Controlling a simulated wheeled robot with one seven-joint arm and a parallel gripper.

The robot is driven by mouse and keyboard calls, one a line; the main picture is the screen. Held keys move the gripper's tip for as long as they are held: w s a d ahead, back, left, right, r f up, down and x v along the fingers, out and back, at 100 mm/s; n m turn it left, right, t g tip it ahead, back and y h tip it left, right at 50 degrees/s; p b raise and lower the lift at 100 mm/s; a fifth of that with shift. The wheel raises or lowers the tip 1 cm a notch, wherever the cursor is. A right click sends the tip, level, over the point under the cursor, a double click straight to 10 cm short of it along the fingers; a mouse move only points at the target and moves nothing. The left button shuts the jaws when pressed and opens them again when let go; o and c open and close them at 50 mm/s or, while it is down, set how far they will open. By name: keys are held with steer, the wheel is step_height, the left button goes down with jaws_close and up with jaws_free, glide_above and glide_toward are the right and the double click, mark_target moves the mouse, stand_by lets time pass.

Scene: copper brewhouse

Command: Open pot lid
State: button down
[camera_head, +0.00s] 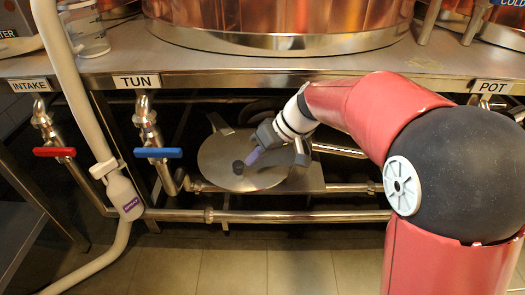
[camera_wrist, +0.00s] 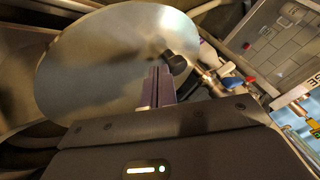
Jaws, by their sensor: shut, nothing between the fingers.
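A round flat metal lid (camera_head: 220,160) lies under the steel bench, and it fills the upper left of the wrist view (camera_wrist: 95,60). The fingertips are close beside the knob; in the wrist view the knob (camera_wrist: 176,63) shows just beyond the fingertips (camera_wrist: 160,70). I cannot tell whether they touch it. What is beneath the lid is hidden.
A red-handled valve (camera_head: 54,152) and a blue-handled valve (camera_head: 158,153) hang left of the lid. A steel pipe (camera_head: 270,216) runs in front of it. The steel bench edge (camera_head: 240,70) is above. A white hose (camera_head: 75,90) hangs at left.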

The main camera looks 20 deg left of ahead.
steer(key=shift+a, duration=0.1)
steer(key=s+a+m, duration=0.1)
steer(key=s+a, duration=0.1)
steer(key=s+a+m+t, duration=0.1)
steer(key=s+a, duration=0.1)
steer(key=a, duration=0.1)
steer(key=s+a+m+t, duration=0.1)
steer(key=s+a, duration=0.1)
steer(key=a, duration=0.1)
steer(key=shift+s+a, duration=0.2)
steer(key=shift+s, duration=0.1)
steer(key=shift+d+r, duration=0.1)
